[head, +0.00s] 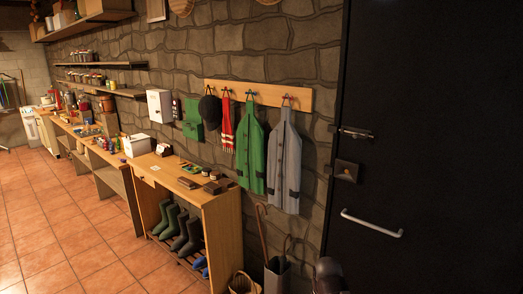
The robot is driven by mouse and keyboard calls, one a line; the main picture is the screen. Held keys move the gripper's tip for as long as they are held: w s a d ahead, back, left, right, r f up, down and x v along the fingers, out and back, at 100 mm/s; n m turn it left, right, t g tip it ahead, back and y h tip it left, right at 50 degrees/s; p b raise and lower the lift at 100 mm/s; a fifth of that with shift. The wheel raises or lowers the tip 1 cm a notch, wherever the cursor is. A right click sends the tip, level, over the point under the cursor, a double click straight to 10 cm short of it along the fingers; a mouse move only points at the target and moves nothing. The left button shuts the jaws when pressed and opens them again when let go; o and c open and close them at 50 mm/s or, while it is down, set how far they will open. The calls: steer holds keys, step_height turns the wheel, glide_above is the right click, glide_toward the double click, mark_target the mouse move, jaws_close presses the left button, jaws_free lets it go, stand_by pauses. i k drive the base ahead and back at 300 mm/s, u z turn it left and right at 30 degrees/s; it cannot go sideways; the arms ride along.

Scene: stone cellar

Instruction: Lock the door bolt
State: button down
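The dark door (450,120) fills the right side of the head view and looks closed against the stone wall. A small metal door bolt (356,133) is mounted near its left edge. It lies horizontally, and I cannot tell whether its bar reaches into the catch. Below it is a dark square plate with a small brass-coloured piece (347,172). Lower still is a silver bar handle (372,223). My gripper's fingers do not show in this view.
A dark rounded shape (328,274), possibly part of my arm, shows at the bottom edge. Beside it stands a grey umbrella stand (277,276). A wooden bench (220,215) with boots lines the wall, below coats on a rack (259,94). Tiled floor (50,225) is clear at left.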

mark_target(355, 135)
steer(key=u, duration=0.05)
steer(key=k, duration=1.35)
steer(key=z, duration=0.7)
steer(key=i, duration=1.75)
steer(key=u, duration=0.45)
